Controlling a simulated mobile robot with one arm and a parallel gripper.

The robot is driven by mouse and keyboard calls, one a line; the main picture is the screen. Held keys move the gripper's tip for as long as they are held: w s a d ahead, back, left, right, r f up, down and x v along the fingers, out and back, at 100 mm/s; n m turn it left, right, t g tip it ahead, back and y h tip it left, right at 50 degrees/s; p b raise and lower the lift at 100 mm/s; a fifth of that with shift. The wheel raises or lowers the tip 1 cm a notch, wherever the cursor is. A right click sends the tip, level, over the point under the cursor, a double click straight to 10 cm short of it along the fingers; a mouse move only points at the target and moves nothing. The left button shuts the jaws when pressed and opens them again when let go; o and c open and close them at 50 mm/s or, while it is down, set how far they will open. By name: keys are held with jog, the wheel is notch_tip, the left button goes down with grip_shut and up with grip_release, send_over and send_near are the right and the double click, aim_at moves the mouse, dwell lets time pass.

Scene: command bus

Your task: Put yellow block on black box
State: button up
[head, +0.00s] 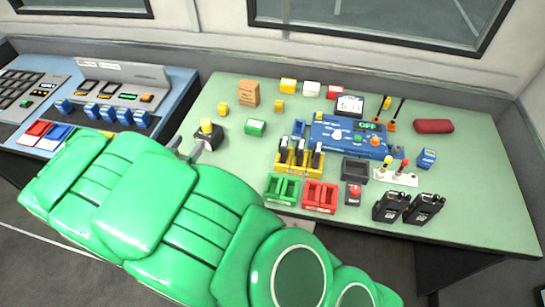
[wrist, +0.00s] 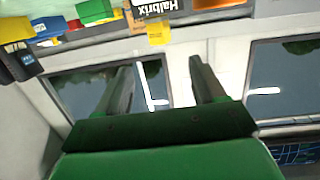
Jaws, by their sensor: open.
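A small yellow block (head: 207,125) appears upright on top of a small black box (head: 208,139) on the left part of the green table. My gripper (head: 187,147) is just left of and nearer than the black box, its grey fingers apart and empty. In the wrist view my open gripper (wrist: 165,75) has nothing between its fingers. That view also shows a yellow piece (wrist: 14,30) beside a dark box (wrist: 22,62) at the upper left; I cannot tell if they are the same pair. My green arm hides the table's near left corner.
Other yellow blocks (head: 223,108), a green block (head: 255,127) and a brown box (head: 249,93) stand nearby. A blue panel (head: 348,137), a dark tray (head: 355,170) and two radios (head: 407,208) are to the right.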

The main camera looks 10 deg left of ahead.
jog(key=shift+w, duration=0.1)
jog(key=w+d+r+g+y, duration=0.45)
jog(key=w+r, duration=0.25)
jog(key=w, duration=0.3)
jog(key=s+d+r+n+g+y, duration=0.25)
jog(key=d+r+g, duration=0.4)
jog(key=d, duration=0.55)
jog(key=s+d+r+m+g+h, duration=0.1)
jog(key=s+d+r+g+h, duration=0.1)
jog(key=s+d, duration=1.3)
jog(key=s+d+r+g+h, duration=0.2)
jog(key=s+d+g, duration=0.3)
jog(key=s+d, duration=1)
jog(key=d+h, duration=0.1)
jog(key=d, duration=0.4)
jog(key=shift+s+d+r+m+h, duration=0.15)
jog(key=shift+s+r+m+h, duration=0.2)
jog(key=shift+s+h, duration=0.05)
